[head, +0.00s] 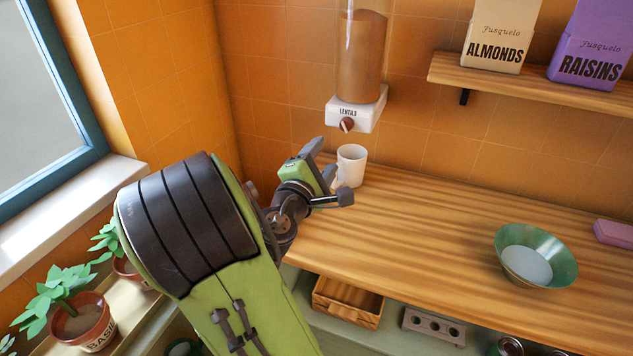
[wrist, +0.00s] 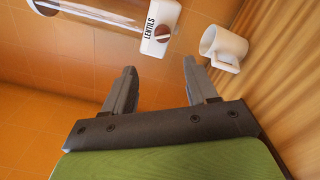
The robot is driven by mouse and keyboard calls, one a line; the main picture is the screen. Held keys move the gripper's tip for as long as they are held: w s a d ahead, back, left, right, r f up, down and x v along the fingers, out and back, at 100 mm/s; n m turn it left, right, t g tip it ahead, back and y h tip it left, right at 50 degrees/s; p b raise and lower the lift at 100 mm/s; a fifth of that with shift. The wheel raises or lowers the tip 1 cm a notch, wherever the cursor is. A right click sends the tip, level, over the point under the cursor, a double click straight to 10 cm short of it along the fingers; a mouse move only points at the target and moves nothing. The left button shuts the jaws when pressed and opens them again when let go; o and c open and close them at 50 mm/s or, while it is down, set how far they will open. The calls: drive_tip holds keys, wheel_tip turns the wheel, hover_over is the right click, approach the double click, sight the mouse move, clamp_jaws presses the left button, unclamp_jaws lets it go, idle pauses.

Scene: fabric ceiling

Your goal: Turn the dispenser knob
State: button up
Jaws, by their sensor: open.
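The lentils dispenser (head: 352,113) hangs on the orange tiled wall, with a clear tube of brown contents above a white base. Its round brown knob (head: 347,125) is on the front of the base, and the knob also shows in the wrist view (wrist: 163,34). A white mug (head: 351,165) stands on the wooden counter below the dispenser; in the wrist view the mug (wrist: 222,47) is to the right of the knob. My gripper (head: 333,172) is near the mug, below the knob. In the wrist view my gripper (wrist: 160,72) is open and empty, its fingers apart from the knob.
A green bowl (head: 536,254) and a pink block (head: 614,232) are on the right of the counter (head: 430,220). A shelf (head: 530,85) holds almonds and raisins packages. Potted plants (head: 85,320) stand by the window at left. The middle of the counter is clear.

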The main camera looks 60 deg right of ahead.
drive_tip(key=a+b, duration=0.2)
drive_tip(key=a, duration=0.1)
drive_tip(key=shift+s+a+f, duration=0.1)
drive_tip(key=shift+s+f, duration=0.1)
drive_tip(key=shift+s, duration=0.15)
idle(1.6)
